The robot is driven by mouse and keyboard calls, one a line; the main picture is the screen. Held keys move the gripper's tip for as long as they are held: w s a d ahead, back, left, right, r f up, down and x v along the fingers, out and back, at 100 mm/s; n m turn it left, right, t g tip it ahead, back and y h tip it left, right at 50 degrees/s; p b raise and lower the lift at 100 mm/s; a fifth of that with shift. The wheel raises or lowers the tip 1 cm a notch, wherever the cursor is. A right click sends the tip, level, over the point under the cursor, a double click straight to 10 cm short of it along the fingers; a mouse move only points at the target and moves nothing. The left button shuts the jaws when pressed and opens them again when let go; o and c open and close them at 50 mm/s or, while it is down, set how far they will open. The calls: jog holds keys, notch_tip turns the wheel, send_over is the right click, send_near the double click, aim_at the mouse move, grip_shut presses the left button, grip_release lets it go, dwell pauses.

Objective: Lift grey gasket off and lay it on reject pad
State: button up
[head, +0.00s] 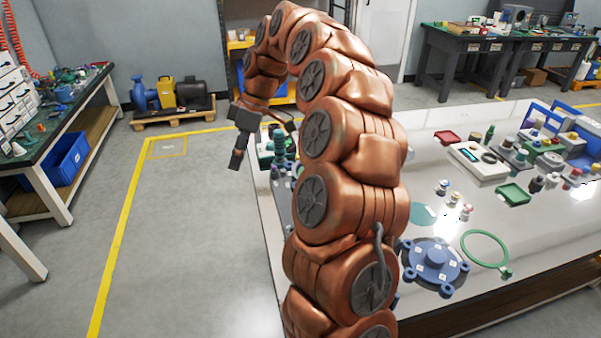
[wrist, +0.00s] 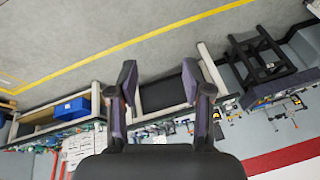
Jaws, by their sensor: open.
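My gripper (head: 238,157) hangs at the end of my raised arm, over or beside the left end of the white table, well away from the parts on the right. In the wrist view my gripper (wrist: 158,80) has its two fingers apart with nothing between them. I cannot pick out a grey gasket for sure. A dark ring (head: 489,157) sits on a white instrument (head: 477,163) with a display. My arm hides part of the table.
A blue flanged part (head: 433,262) and a green ring (head: 485,249) lie at the table's front. A teal disc (head: 422,214), small bottles (head: 465,211) and a green tray (head: 514,194) are near. Blue bins (head: 572,143) stand at the back right. Open floor (head: 190,230) lies left.

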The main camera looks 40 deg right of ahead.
jog(key=w+d+f, duration=0.3)
jog(key=d+f, duration=0.1)
jog(key=d, duration=0.6)
jog(key=n+t, duration=0.1)
send_near(284, 170)
jog(key=f, duration=0.1)
jog(key=shift+w+a+f+h+p, duration=0.1)
jog(key=shift+a+f+p, duration=0.1)
jog(key=shift+a+f, duration=0.25)
jog(key=shift+w+a+f+h+p, duration=0.15)
jog(key=shift+a+f, duration=0.1)
jog(key=shift+f, duration=0.4)
jog(key=shift+s+a+f+h+p, duration=0.1)
jog(key=shift+a+f+p, duration=0.1)
jog(key=shift+a+f, duration=0.25)
jog(key=p+x, duration=0.1)
jog(key=x, duration=0.3)
jog(key=shift+w+d+f, duration=0.1)
jog(key=shift+w+f, duration=0.05)
jog(key=shift+t, duration=0.3)
jog(key=shift+c, duration=0.3)
jog(key=c, duration=0.8)
